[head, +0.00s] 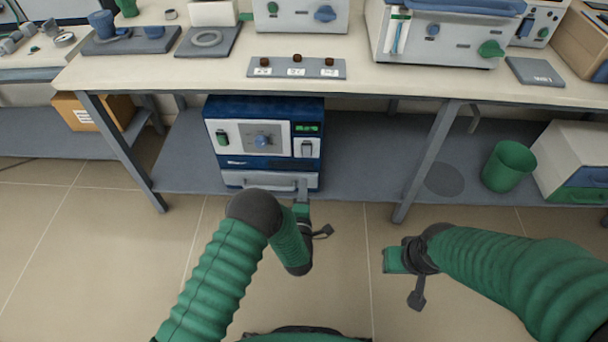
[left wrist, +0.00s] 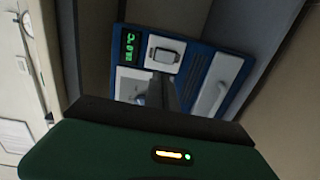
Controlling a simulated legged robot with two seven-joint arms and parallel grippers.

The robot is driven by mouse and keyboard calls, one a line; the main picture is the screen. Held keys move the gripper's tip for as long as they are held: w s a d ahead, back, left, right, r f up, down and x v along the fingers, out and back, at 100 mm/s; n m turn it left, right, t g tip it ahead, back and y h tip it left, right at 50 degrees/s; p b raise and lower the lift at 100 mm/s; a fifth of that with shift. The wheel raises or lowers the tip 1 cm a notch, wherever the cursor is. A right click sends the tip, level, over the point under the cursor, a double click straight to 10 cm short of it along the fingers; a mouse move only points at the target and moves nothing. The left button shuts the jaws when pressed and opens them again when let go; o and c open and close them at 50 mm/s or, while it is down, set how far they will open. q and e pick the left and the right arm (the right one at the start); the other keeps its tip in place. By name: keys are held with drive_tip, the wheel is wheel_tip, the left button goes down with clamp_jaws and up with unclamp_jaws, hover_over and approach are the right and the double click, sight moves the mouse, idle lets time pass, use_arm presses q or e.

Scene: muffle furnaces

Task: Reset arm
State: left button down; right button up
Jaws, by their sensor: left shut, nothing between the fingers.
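My left gripper (head: 302,190) is shut and empty. In the head view it points away from me, in front of the lower right of a blue and white muffle furnace (head: 226,168). I cannot tell whether it touches the furnace. In the left wrist view the furnace (left wrist: 225,68) appears tilted, with its green display and white switch, and the dark left gripper (left wrist: 165,85) covers part of its front. My right gripper (head: 392,260) is over the floor to the right, pointing left. Its finger gap cannot be made out.
The furnace stands on a grey lower shelf (head: 375,165) under a pale worktop (head: 400,82) with grey legs. A green bin (head: 509,165) stands at the shelf's right. A control panel with several knobs (head: 296,68) sits at the worktop's front. The tiled floor between my arms is clear.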

idle(0.5)
use_arm(q)
drive_tip(key=s+a+r+m+g+h, duration=0.1)
drive_tip(key=s+a+r+m+g, duration=0.1)
drive_tip(key=a+r+m+g, duration=0.5)
drive_tip(key=s+a+r+m+g, duration=0.1)
drive_tip(key=s+a+m+g, duration=0.25)
drive_tip(key=s, duration=0.55)
drive_tip(key=s+a+r+m+g+y, duration=0.1)
drive_tip(key=s+a+r+m+g, duration=0.2)
drive_tip(key=s, duration=0.5)
drive_tip(key=s+a+m+g, duration=0.1)
drive_tip(key=s+a+m, duration=0.25)
drive_tip(key=s, duration=0.55)
wheel_tip(320, 180, up, 30)
drive_tip(key=m+p, duration=0.1)
drive_tip(key=p, duration=2.9)
drive_tip(key=shift+s+d+r, duration=0.1)
drive_tip(key=shift+s, duration=0.05)
